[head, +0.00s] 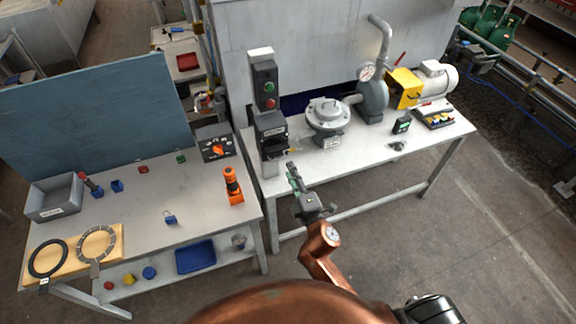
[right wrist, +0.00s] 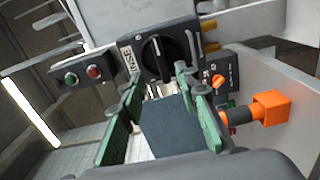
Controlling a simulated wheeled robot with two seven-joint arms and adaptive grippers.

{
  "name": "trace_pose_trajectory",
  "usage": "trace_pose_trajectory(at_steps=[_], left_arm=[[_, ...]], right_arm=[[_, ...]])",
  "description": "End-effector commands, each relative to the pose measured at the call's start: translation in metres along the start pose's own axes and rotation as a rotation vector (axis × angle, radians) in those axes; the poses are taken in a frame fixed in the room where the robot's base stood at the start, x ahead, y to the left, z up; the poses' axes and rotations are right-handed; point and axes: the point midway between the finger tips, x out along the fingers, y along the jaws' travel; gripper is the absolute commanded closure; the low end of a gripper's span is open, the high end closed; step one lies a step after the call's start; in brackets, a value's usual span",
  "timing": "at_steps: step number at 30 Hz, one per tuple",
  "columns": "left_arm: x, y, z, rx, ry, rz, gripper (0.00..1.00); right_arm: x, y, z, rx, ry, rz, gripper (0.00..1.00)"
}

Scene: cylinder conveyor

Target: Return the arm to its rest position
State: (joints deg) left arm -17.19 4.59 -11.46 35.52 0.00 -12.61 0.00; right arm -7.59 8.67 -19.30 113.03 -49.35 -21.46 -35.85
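My right arm reaches up from the bottom of the head view, and its gripper (head: 293,172) is in front of the table edge, just below the dark switch box (head: 271,128). In the right wrist view its two green fingers (right wrist: 159,78) are spread apart. The round black knob (right wrist: 156,58) of a switch box lies beyond the fingertips. A flat dark grey surface shows between the fingers; I cannot tell whether it touches them. No object is clearly held. My left gripper is not in view.
The right table (head: 360,155) carries a pump housing (head: 328,116) and a yellow-guarded motor (head: 405,88). A post with red and green buttons (head: 265,85) rises above the switch box. An orange tool (head: 233,186) stands on the left table (head: 140,215). Open floor (head: 450,240) lies at right.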

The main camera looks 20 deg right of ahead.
Motion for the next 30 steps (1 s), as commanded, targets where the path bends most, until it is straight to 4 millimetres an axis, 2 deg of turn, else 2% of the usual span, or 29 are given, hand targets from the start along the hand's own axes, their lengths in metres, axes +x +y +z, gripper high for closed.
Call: trace_pose_trajectory(at_steps=[17, 20, 23, 26, 30], left_arm=[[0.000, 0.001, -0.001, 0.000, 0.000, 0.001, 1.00], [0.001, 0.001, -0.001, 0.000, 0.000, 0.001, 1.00], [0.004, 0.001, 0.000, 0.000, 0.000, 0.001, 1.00], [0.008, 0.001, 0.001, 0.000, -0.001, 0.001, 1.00], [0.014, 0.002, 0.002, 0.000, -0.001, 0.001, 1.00]], right_arm=[[-0.003, -0.001, 0.000, 0.000, 0.000, -0.001, 0.70], [-0.002, -0.012, 0.002, 0.011, -0.001, -0.019, 0.70], [0.001, -0.050, 0.006, 0.049, -0.006, -0.079, 0.70], [0.001, -0.113, 0.015, 0.119, -0.020, -0.177, 0.70], [-0.013, -0.215, 0.030, 0.242, -0.059, -0.335, 0.70]])
